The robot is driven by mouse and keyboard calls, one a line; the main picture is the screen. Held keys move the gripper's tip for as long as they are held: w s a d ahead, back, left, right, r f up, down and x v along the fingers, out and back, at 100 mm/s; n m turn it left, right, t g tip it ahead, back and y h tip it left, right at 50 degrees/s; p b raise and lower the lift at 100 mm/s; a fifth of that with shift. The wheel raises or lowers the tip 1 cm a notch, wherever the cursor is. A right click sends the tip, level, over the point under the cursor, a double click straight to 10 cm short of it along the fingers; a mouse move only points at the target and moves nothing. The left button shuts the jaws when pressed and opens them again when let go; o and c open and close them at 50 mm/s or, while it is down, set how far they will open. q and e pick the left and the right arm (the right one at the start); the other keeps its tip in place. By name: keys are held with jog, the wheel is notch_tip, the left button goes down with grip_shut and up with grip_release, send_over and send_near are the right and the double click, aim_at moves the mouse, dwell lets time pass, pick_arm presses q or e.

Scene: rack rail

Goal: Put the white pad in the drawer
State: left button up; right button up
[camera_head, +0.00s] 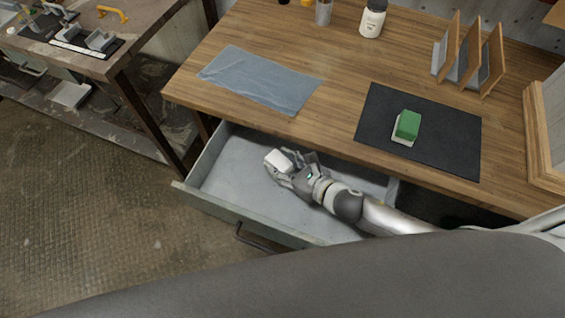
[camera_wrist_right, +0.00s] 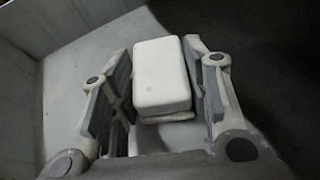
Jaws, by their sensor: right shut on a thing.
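The white pad (camera_head: 278,160) is in my right gripper (camera_head: 281,168), over the open drawer (camera_head: 225,172). In the right wrist view the white pad (camera_wrist_right: 162,76) sits between the two fingers of the right gripper (camera_wrist_right: 160,90), which is shut on it. The drawer's pale inner floor shows around and below them. I cannot tell whether the pad touches the drawer floor. The drawer is pulled out under the wooden table's front edge. My left gripper is not in view.
On the wooden table (camera_head: 340,75) lie a blue cloth (camera_head: 260,80) and a dark mat (camera_head: 440,135) with a green-and-white block (camera_head: 406,126). A wooden rack (camera_head: 468,60) and a white jar (camera_head: 372,20) stand at the back. The drawer's left part is clear.

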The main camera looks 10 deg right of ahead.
jog(key=shift+f, duration=0.15)
jog(key=o, duration=1)
jog(key=b+v, duration=0.1)
jog(key=v, duration=0.9)
jog(key=shift+s+d, duration=0.1)
jog(key=shift+v, duration=0.95)
